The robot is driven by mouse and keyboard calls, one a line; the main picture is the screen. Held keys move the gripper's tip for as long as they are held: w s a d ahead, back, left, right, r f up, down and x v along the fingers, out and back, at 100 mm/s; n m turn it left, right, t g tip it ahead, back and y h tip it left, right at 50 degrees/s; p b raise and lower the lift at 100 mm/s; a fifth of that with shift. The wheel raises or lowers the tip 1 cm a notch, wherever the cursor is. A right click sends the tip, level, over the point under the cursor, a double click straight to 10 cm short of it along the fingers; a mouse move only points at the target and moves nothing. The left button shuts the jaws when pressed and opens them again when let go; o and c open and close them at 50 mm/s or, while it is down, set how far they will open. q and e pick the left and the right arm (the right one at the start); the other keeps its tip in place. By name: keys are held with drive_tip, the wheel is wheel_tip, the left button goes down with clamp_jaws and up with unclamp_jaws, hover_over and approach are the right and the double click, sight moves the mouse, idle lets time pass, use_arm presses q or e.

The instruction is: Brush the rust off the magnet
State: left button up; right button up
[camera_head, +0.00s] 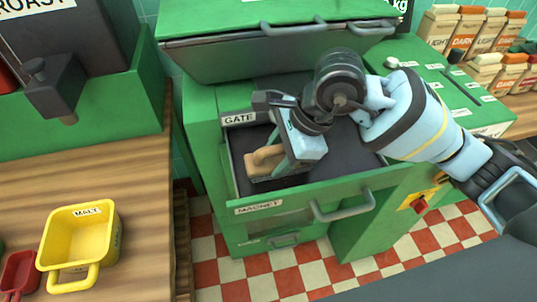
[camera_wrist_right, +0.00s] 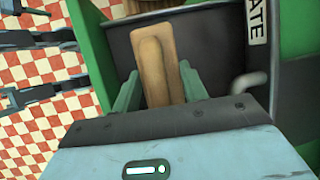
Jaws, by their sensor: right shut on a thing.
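The drawer labelled MAGNET (camera_head: 258,207) stands open in the green machine, with a dark flat surface (camera_head: 345,150) inside it. I cannot make out rust on that surface. My right gripper (camera_head: 283,158) is inside the drawer at its left end, pointing down. It is shut on a wooden brush (camera_head: 266,156), which lies low against the drawer's left part. In the right wrist view the brush's tan wooden body (camera_wrist_right: 158,65) sits between the two green-grey fingers. Its bristles are hidden, and I cannot tell whether they touch the surface.
The GATE label (camera_head: 239,119) is on the machine behind the drawer. A green lid with a handle (camera_head: 320,29) overhangs the back. The drawer's grey handle (camera_head: 343,205) sticks out in front. A yellow MALT scoop (camera_head: 80,243) stands on the wooden counter (camera_head: 135,190) at left.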

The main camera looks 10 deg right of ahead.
drive_tip(key=shift+d+f, duration=0.1)
drive_tip(key=shift+d, duration=1.75)
drive_tip(key=shift+d+f+b, duration=0.2)
drive_tip(key=shift+d+b, duration=0.4)
drive_tip(key=shift+d, duration=1.15)
use_arm(q)
drive_tip(key=shift+s+f, duration=0.5)
drive_tip(key=shift+f, duration=0.25)
use_arm(e)
drive_tip(key=shift+d, duration=0.15)
drive_tip(key=shift+d+f+b, duration=0.2)
drive_tip(key=shift+d+b, duration=0.2)
drive_tip(key=shift+d, duration=1.05)
use_arm(q)
drive_tip(key=shift+s+f+g, duration=0.3)
drive_tip(key=shift+s+f, duration=0.25)
drive_tip(key=shift+s, duration=0.2)
use_arm(e)
drive_tip(key=shift+d, duration=0.2)
drive_tip(key=shift+d, duration=0.1)
